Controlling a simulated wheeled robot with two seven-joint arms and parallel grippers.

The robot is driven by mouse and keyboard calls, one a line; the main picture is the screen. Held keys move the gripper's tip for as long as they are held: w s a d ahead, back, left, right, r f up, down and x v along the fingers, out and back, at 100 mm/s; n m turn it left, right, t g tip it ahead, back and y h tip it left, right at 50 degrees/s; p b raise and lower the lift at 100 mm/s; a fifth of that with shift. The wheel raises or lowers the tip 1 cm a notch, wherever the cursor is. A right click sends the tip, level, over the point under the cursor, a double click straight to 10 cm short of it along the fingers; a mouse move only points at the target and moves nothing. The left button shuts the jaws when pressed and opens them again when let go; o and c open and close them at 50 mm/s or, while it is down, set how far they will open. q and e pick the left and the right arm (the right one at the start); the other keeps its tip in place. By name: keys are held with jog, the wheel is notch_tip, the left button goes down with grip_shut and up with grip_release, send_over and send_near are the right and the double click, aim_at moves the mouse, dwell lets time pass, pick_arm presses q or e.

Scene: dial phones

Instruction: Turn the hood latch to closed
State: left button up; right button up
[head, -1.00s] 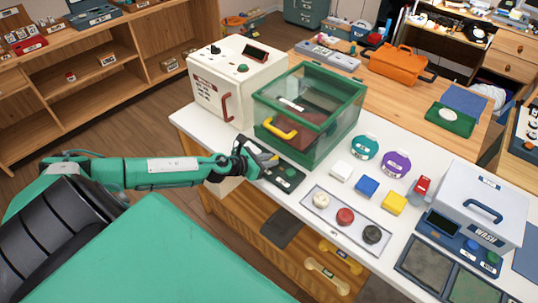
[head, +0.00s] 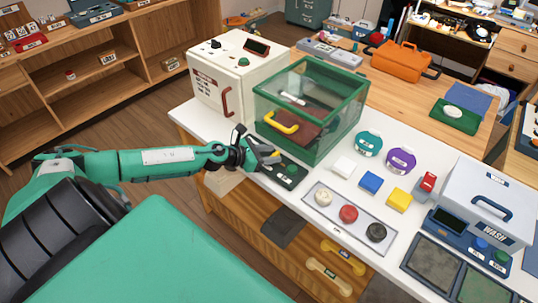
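The hood is a clear box with a green frame (head: 338,118) and a yellow handle (head: 281,123), standing on the white counter. Its lid looks down. A dark panel (head: 291,175) with small round controls lies at its front foot. My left gripper (head: 264,155) is right at the hood's front left lower corner, above the left end of this panel. Its dark and grey fingers cover that spot, so the latch cannot be made out, nor whether the fingers touch or grip it. My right gripper is not in view.
A cream machine (head: 232,80) with a red handle stands close left of the hood. A tray (head: 348,218) with three round buttons, coloured blocks, teal and purple round items and a WASH box (head: 488,197) stand to the right.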

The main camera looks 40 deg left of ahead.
pick_arm(q)
jog(key=shift+s+f, duration=0.1)
jog(key=shift+s+a+b, duration=0.3)
jog(key=shift+s, duration=0.15)
jog(key=shift+b+v, duration=0.65)
jog(key=shift+v, duration=0.8)
jog(key=shift+s+a+r+b, duration=0.2)
jog(key=shift+s+r+b, duration=0.1)
jog(key=shift+s, duration=0.2)
jog(key=shift+v, duration=1.35)
jog(key=v, duration=0.5)
jog(key=shift+s+a+r+p, duration=0.15)
jog(key=shift+s+r+p, duration=0.1)
jog(key=shift+r+p, duration=0.1)
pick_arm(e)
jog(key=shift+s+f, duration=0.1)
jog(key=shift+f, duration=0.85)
